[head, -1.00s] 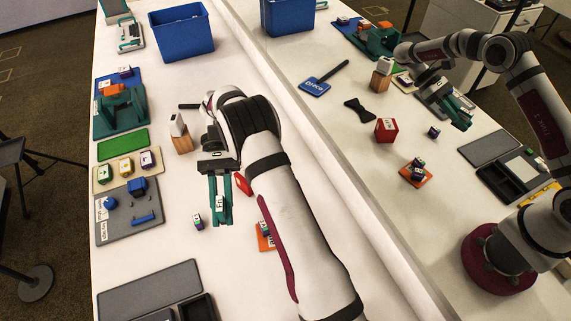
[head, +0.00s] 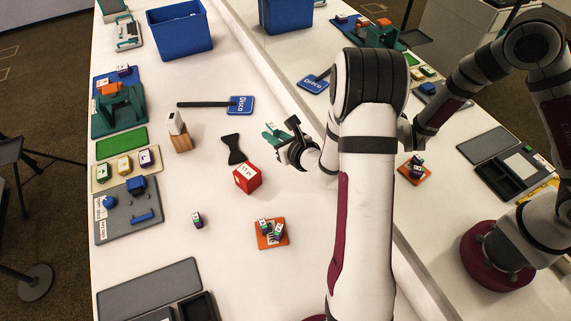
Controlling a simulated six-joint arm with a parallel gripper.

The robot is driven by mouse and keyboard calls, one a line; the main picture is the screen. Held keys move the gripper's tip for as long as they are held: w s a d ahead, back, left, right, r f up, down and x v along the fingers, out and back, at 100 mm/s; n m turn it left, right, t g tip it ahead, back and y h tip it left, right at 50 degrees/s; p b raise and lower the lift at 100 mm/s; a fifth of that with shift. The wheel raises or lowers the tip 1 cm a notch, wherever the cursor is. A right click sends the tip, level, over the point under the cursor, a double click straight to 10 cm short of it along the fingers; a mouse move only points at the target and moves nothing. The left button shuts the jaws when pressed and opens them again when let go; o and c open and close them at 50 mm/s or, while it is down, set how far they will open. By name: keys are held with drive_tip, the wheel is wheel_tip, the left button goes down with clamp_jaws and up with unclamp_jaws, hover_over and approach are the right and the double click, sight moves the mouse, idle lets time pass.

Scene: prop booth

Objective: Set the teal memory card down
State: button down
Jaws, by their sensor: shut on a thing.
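My gripper (head: 274,136) is at the foot of the mirror, right of the red cube and above the table. Small labelled blocks lie on the orange tray (head: 260,243), below my gripper in the picture. Another small labelled block (head: 197,220) with green and purple parts stands alone on the white table (head: 200,265).
A red cube (head: 247,178) and a black bow tie (head: 233,149) lie left of my gripper. A blue paddle (head: 240,105), a white block on wood (head: 180,142) and a blue bin (head: 181,33) stand farther back. The mirror (head: 420,205) bounds the right side.

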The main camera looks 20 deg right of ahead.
drive_tip(key=d+f, duration=0.1)
drive_tip(key=f, duration=0.2)
drive_tip(key=d+f+m+h, duration=0.1)
drive_tip(key=f, duration=0.3)
drive_tip(key=d+f+h, duration=0.1)
drive_tip(key=f, duration=0.3)
drive_tip(key=shift+s+d+m, duration=0.1)
drive_tip(key=shift+s+m, duration=0.3)
drive_tip(key=shift+f, duration=0.2)
drive_tip(key=c, duration=0.8)
unclamp_jaws()
drive_tip(key=shift+c, duration=0.2)
drive_tip(key=shift+r, duration=0.1)
